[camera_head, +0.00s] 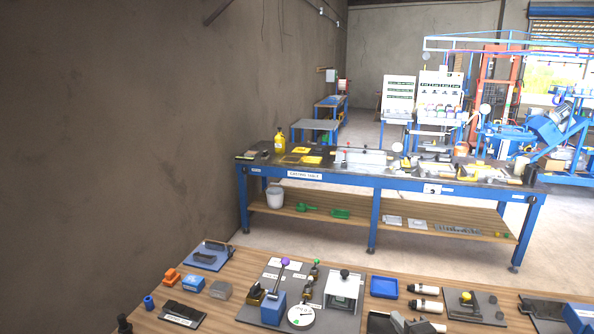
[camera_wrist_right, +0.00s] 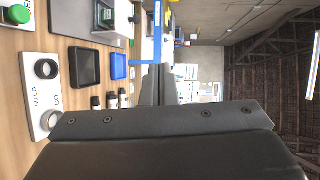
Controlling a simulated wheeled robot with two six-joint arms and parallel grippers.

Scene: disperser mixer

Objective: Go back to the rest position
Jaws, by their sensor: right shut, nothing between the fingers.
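My right gripper (camera_head: 408,323) shows at the bottom edge of the head view, over the front wooden table (camera_head: 235,283). In the right wrist view its dark fingers (camera_wrist_right: 158,75) are together, with nothing between them. Most of my right arm is cut off by the frame. My left gripper is not in view.
The front table holds a grey board with a purple-knobbed lever (camera_head: 285,262), a blue tray (camera_head: 384,287) and white bottles (camera_head: 428,306) close to my right gripper. A blue-framed casting table (camera_head: 372,182) stands beyond, with open floor between. A bare wall (camera_head: 120,120) rises at left.

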